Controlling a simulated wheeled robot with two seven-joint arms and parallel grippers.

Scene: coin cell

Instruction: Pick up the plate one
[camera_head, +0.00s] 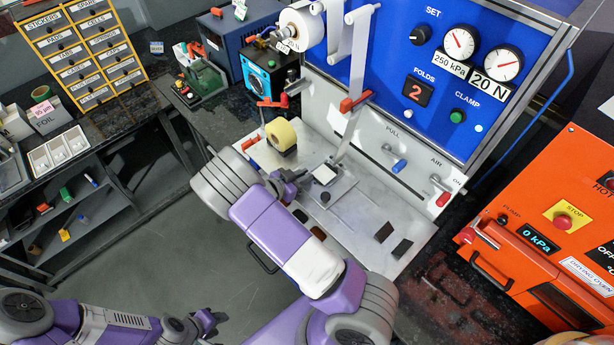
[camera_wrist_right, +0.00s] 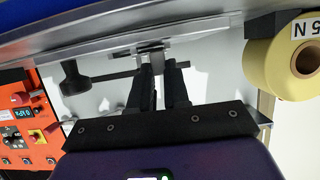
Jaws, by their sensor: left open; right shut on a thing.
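My right gripper (camera_head: 303,178) is low over the pale work surface, beside a small white square piece (camera_head: 325,174). In the right wrist view its fingers (camera_wrist_right: 160,68) are shut on a small grey piece (camera_wrist_right: 152,48) at their tips. I cannot tell whether this is plate one. Two dark flat plates (camera_head: 383,232) (camera_head: 402,248) lie at the right of the surface. Two more dark pieces (camera_head: 300,215) (camera_head: 318,233) lie near its front left edge, partly beside my arm. My left gripper (camera_head: 205,322) is open and empty, low at the bottom left.
A yellow roll (camera_head: 281,135) stands left of the gripper; it also shows in the right wrist view (camera_wrist_right: 292,62). A white strip (camera_head: 350,130) hangs from rollers to the white piece. The blue gauge panel (camera_head: 400,75) rises behind. An orange oven (camera_head: 560,220) stands at the right.

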